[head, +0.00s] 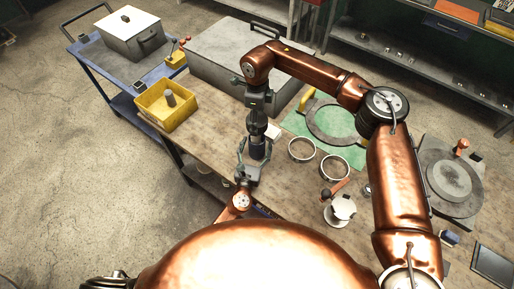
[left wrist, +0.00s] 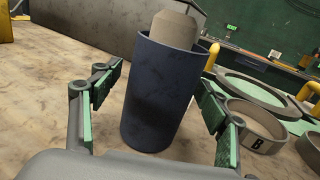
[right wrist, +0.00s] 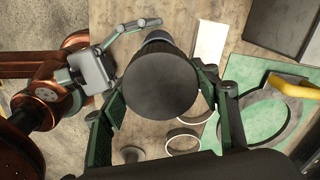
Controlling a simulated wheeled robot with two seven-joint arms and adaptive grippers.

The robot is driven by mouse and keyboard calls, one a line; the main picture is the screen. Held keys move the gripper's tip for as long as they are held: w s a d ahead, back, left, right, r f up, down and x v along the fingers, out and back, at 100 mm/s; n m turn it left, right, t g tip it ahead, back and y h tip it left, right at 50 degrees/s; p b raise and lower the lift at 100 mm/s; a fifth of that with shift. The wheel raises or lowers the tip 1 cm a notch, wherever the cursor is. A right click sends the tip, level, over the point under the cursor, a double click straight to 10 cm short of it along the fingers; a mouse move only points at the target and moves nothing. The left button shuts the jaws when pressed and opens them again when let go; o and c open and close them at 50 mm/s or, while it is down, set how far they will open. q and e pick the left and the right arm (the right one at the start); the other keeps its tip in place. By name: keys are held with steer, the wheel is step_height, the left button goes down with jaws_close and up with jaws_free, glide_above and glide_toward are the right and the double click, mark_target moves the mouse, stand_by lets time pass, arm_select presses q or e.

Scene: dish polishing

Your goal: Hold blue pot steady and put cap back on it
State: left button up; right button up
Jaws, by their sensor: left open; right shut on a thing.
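The blue pot (left wrist: 155,95) stands upright on the workbench between the spread fingers of my left gripper (left wrist: 158,105). The fingers are open, one on each side of it, and look apart from its wall. In the head view, my left gripper (head: 247,165) is low beside the pot (head: 259,148). My right gripper (right wrist: 163,100) is shut on the cap, a dark round-topped piece (right wrist: 160,82), above the pot. In the left wrist view, a paler, narrower cylinder (left wrist: 174,28), seemingly the cap, shows at the pot's mouth. How deep it sits is hidden.
A large grey case (head: 215,60) lies behind. Two metal rings (head: 302,150) (head: 335,168) and a green mat (head: 295,122) are to the right.

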mark_target(257, 146)
arm_select(q)
steer(key=shift+w, duration=0.2)
steer(key=shift+s+d+r, duration=0.1)
steer(key=shift+s, duration=0.1)
arm_select(e)
steer(key=shift+s+r, duration=0.15)
steer(key=shift+s, duration=0.05)
arm_select(q)
steer(key=shift+w, duration=0.15)
steer(key=shift+c, duration=1.4)
arm_select(e)
steer(key=shift+w, duration=0.15)
arm_select(q)
steer(key=c, duration=1.5)
steer(key=shift+c, duration=0.2)
arm_select(e)
steer(key=shift+f, duration=2.5)
steer(key=shift+f, duration=0.9)
arm_select(q)
jaws_close()
arm_select(e)
steer(key=shift+f, duration=0.6)
